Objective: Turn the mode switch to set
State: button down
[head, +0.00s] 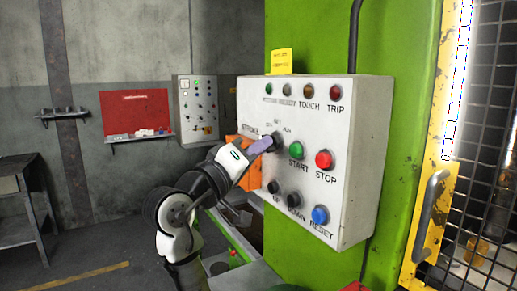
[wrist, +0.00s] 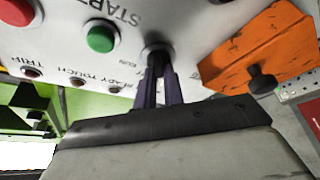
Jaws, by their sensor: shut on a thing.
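The mode switch (head: 277,139) is a black knob on the white control box, left of the green START button, with small labels above it that look like OFF, SET and RUN. My gripper (head: 268,143) reaches it from the lower left and is shut on it. In the wrist view the switch (wrist: 157,53) sits between the two dark fingers (wrist: 158,85) of my gripper. The fingers cover part of the knob, and I cannot tell which label it points to.
Green START (head: 296,150), red STOP (head: 324,159) and blue RESET (head: 320,215) buttons are close by on the box (head: 355,130). An orange plate (wrist: 262,55) with a black knob is beside the switch. A yellow-framed mesh guard (head: 480,150) stands at right.

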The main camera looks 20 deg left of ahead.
jog(key=shift+f+m+b, duration=0.15)
jog(key=shift+m+b, duration=0.15)
jog(key=shift+b, duration=0.1)
jog(key=shift+w+a+m+g+h+b, duration=0.1)
jog(key=shift+m+g+h+b, duration=0.15)
jog(key=shift+m+h+b, duration=1.1)
jog(key=shift+a+m+g+h+b, duration=0.1)
jog(key=shift+m+g+h+b, duration=0.3)
jog(key=shift+m+b, duration=1.65)
jog(key=shift+w+a+m+g+h+b, duration=0.15)
jog(key=shift+m+h+b, duration=0.8)
jog(key=shift+m, duration=1.55)
jog(key=shift+s+d+h, duration=0.1)
jog(key=shift+h, duration=0.2)
jog(key=c, duration=1.5)
grip_release()
